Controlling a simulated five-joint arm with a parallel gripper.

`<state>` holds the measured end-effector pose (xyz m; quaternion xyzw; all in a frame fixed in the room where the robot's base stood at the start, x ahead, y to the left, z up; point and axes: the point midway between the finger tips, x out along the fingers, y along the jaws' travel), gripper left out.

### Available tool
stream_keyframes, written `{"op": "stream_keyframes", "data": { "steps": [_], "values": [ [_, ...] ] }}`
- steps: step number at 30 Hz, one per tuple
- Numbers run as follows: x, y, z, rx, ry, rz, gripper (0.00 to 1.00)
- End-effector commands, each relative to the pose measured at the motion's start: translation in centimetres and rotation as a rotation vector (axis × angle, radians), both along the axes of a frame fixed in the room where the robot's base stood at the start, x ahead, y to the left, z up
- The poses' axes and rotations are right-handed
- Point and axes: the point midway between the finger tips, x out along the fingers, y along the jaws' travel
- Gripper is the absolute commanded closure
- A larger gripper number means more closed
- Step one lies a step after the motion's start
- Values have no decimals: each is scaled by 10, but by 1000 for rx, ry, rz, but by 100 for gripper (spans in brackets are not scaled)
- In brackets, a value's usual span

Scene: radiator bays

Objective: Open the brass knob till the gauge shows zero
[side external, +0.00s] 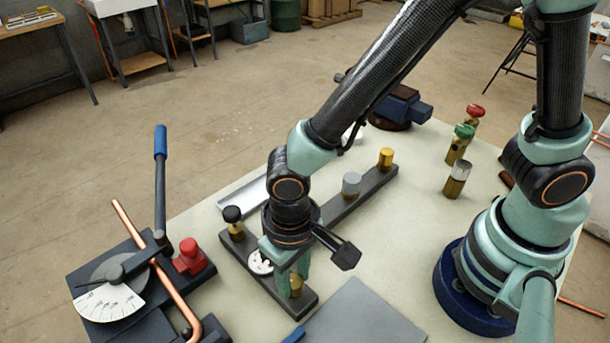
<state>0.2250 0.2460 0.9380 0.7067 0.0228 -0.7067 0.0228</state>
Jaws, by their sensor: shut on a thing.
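My gripper (292,292) points down at the near end of a dark bar (330,213). Its teal fingers are shut on a knob there. The fingers hide most of this knob, so I cannot tell its colour; a brass-coloured part (296,286) shows low between them. A round white gauge (260,263) with dark marks lies just left of the fingers and is partly covered by my gripper. Its reading is too small to tell. A gold-coloured brass knob (386,158) stands upright at the bar's far end, apart from my gripper.
A grey knob (351,184) and a black-topped valve (233,221) stand near my wrist. A bender with copper pipe (160,275) is at left. A grey plate (365,318) lies in front. Red (475,112) and green (463,135) valves stand at back right.

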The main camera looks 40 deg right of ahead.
Motion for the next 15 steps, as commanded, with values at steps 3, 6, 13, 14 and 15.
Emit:
{"op": "stream_keyframes", "data": {
  "steps": [3,6,13,14,15],
  "values": [
    [0,0,1,0,1,110,100],
    [0,0,1,0,1,205,100],
    [0,0,1,0,1,423,100],
    [0,0,1,0,1,451,100],
    [0,0,1,0,1,487,100]
  ]
}}
